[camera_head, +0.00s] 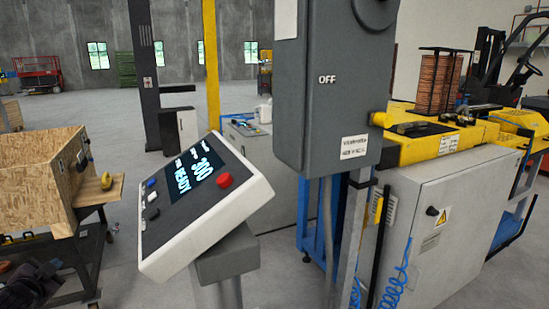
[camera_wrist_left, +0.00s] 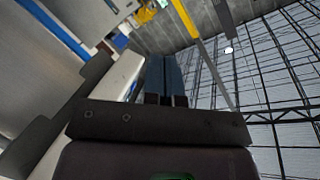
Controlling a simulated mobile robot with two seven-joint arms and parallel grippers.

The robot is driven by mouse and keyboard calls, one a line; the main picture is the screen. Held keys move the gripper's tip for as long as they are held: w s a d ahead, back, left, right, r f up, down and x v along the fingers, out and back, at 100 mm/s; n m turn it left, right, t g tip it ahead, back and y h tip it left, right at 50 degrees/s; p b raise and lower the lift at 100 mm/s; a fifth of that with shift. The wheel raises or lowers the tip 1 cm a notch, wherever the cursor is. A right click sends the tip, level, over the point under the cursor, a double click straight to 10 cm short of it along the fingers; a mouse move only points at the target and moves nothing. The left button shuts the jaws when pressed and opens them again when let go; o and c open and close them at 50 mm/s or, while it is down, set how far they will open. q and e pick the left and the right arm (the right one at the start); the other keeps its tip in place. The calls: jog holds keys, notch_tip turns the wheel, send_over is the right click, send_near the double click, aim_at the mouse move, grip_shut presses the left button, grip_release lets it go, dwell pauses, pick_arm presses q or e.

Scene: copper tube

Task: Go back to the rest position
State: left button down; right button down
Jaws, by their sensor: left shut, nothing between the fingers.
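My left gripper (camera_head: 46,272) is at the lower left corner of the head view, dark and partly cut off by the frame edge. It is beside the wooden box's cart, well to the left of the control panel (camera_head: 190,235). In the left wrist view its two long fingers (camera_wrist_left: 167,65) lie together, shut and empty. The panel is white-edged and tilted, with a lit screen reading "READY" and "300" and a red button (camera_head: 224,181). My right gripper is not in view.
A wooden box (camera_head: 35,175) sits on a dark cart (camera_head: 75,265) at the left. A grey switch box (camera_head: 320,110) marked "OFF" hangs in the middle. A grey cabinet (camera_head: 440,225) under yellow machinery stands at the right.

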pick_arm(q)
jog(key=s+d+f+g+h, duration=0.1)
jog(key=s+d+f, duration=0.65)
jog(key=f, duration=0.35)
jog(key=s+d+f+n+g+h, duration=0.1)
jog(key=s+d+f+n, duration=0.2)
jog(key=s+d, duration=0.7)
jog(key=s+d+f+n+g+h, duration=0.1)
jog(key=s+d+f+n, duration=0.1)
jog(key=s+d+f, duration=0.4)
jog(key=s+d, duration=0.4)
jog(key=s, duration=0.2)
jog(key=shift+d+f+n+g, duration=0.3)
jog(key=shift+d+n+g, duration=0.1)
